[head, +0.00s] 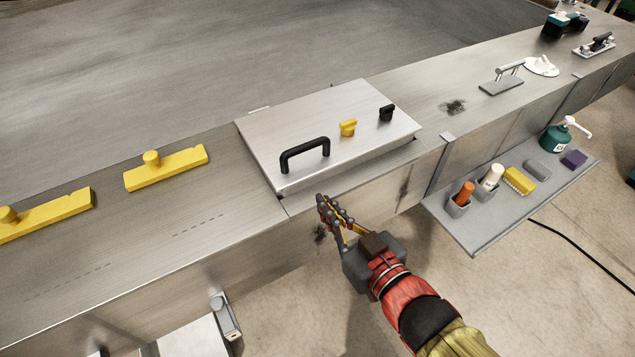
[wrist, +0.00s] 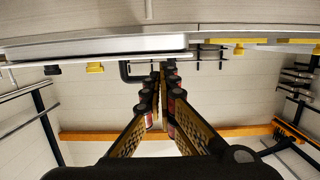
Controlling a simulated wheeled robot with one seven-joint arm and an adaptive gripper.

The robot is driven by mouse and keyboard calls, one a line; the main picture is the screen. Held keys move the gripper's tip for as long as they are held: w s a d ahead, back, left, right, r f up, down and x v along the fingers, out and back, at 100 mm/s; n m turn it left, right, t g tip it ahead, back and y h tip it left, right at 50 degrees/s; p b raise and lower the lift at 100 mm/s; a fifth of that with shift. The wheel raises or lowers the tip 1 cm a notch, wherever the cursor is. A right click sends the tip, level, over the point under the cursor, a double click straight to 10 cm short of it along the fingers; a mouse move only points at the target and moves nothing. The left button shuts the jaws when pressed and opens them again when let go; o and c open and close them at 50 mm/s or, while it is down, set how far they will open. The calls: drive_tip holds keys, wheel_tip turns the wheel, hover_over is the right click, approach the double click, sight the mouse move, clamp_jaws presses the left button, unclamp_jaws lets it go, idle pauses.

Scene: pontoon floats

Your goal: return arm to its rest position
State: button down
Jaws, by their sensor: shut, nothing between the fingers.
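My gripper (head: 327,205) is in the middle of the head view, in front of the metal counter's front face and just below the near edge of a hatch lid. Its fingers are closed together with nothing between them. In the wrist view the two fingers (wrist: 163,85) come together at their tips. My red and black arm reaches in from the lower right of the head view.
The hatch lid (head: 333,127) carries a black handle (head: 304,154), a yellow knob (head: 348,127) and a black knob (head: 386,113). Yellow blocks (head: 166,167) lie left. A grey shelf (head: 474,234) with bottles and a sponge juts out right of my gripper. Open floor lies below.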

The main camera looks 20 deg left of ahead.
drive_tip(key=shift+s+d+f, duration=0.3)
drive_tip(key=shift+s+d, duration=0.25)
drive_tip(key=shift+d, duration=0.05)
drive_tip(key=d+f+m+g+h, duration=0.25)
drive_tip(key=d+f+h, duration=0.55)
drive_tip(key=d, duration=0.5)
drive_tip(key=s+d+r+m+g+h, duration=0.1)
drive_tip(key=s+d+r+m+h, duration=0.1)
drive_tip(key=d, duration=0.5)
drive_tip(key=s+d+r+m+g+h, duration=0.1)
drive_tip(key=s+d+r+m, duration=0.2)
drive_tip(key=d+r+m, duration=0.2)
drive_tip(key=d+r, duration=0.2)
drive_tip(key=d, duration=0.1)
drive_tip(key=shift+d+r+g+h, duration=0.15)
drive_tip(key=shift+g+h, duration=0.2)
drive_tip(key=shift+h, duration=0.05)
